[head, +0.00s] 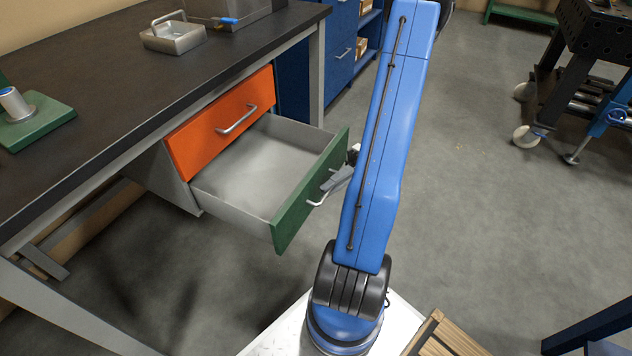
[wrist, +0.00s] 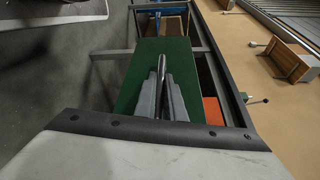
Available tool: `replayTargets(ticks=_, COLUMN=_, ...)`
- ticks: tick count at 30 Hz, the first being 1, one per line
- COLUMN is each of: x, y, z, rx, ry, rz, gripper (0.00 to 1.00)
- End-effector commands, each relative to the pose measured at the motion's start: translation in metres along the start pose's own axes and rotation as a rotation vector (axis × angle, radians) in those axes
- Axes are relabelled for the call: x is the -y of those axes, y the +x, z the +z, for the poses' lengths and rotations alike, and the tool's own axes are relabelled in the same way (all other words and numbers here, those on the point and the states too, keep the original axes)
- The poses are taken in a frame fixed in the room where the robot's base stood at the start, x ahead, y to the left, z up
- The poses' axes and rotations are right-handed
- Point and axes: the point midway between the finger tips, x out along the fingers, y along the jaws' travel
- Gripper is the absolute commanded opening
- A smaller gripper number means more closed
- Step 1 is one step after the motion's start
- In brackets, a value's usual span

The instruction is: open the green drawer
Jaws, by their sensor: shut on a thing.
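The green drawer (head: 290,212) stands pulled well out from under the workbench, below the orange drawer (head: 220,125). Its grey inside (head: 255,170) looks empty. My gripper (head: 338,180) is at the drawer's green front, shut on its metal bar handle (head: 318,200). In the wrist view the two grey fingers of my gripper (wrist: 164,85) close around the handle (wrist: 161,68), against the green front (wrist: 140,70). Part of the handle is hidden by the fingers, and my blue arm covers the floor to the right.
The dark workbench top (head: 130,80) carries a metal tray (head: 174,38) and a green block (head: 35,120). A wooden slatted thing (head: 445,335) is near my base at the bottom. A wheeled dark cart (head: 595,45) stands at the upper right. Open floor (head: 470,180) lies right of my arm.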

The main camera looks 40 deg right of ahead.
Motion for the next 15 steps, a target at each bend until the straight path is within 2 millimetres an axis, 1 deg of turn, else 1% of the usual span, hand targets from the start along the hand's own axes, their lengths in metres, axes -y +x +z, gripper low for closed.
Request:
replayTargets(ticks=3, x=-0.0025, y=-0.0039, z=0.0081, rx=-0.001, ry=0.0, rz=0.002, gripper=0.0)
replayTargets(ticks=6, x=-0.0033, y=-0.0053, z=0.0116, rx=-0.001, ry=0.0, rz=0.002, gripper=0.0)
replayTargets(ticks=15, x=-0.0037, y=-0.0061, z=0.0131, rx=0.0, ry=0.0, rz=0.003, gripper=0.0)
